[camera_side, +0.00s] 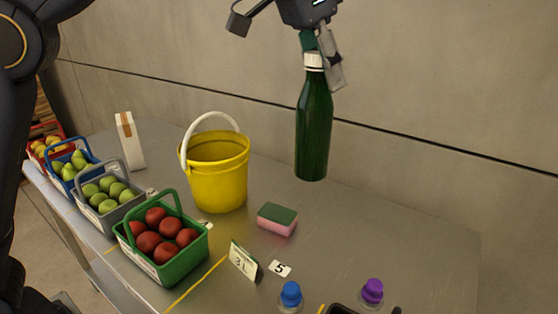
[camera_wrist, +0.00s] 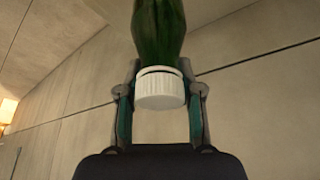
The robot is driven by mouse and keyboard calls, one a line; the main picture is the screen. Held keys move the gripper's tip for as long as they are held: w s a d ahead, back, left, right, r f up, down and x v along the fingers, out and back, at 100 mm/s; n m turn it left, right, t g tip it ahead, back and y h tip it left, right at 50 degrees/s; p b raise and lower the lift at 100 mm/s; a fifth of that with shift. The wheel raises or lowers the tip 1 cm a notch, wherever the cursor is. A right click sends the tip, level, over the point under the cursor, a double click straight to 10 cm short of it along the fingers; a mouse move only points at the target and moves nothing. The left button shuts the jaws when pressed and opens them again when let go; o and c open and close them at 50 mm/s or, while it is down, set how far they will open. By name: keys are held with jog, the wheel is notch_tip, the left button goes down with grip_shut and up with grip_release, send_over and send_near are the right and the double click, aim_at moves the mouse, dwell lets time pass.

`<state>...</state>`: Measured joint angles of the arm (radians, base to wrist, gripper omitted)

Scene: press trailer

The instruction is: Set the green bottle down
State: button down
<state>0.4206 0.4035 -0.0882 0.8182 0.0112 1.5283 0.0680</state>
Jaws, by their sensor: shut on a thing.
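The green bottle (camera_side: 314,125) with a white cap hangs upright in the air above the metal table (camera_side: 400,240) in the side view. My gripper (camera_side: 318,58) is shut on the bottle at its neck and cap. In the wrist view the white cap (camera_wrist: 159,91) sits between the two fingers of my gripper (camera_wrist: 160,98), and the green bottle (camera_wrist: 158,30) extends beyond it. The bottle's base is clear of the tabletop.
A yellow bucket (camera_side: 219,182) with a white handle stands left of the bottle. A green and pink sponge (camera_side: 277,219), a sign card (camera_side: 244,261) and a number tag (camera_side: 280,268) lie nearer. Fruit baskets, including a green one (camera_side: 168,258), line the left.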

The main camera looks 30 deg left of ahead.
aim_at(318, 157)
notch_tip(318, 157, down, 15)
jog(key=shift+r, duration=0.15)
jog(key=w+d+f, duration=0.5)
jog(key=w+f, duration=0.8)
jog(key=shift+d+f, duration=0.15)
jog(key=shift+f, duration=0.2)
jog(key=shift+f, duration=0.15)
jog(key=c, duration=0.8)
grip_release()
jog(key=shift+o, duration=0.2)
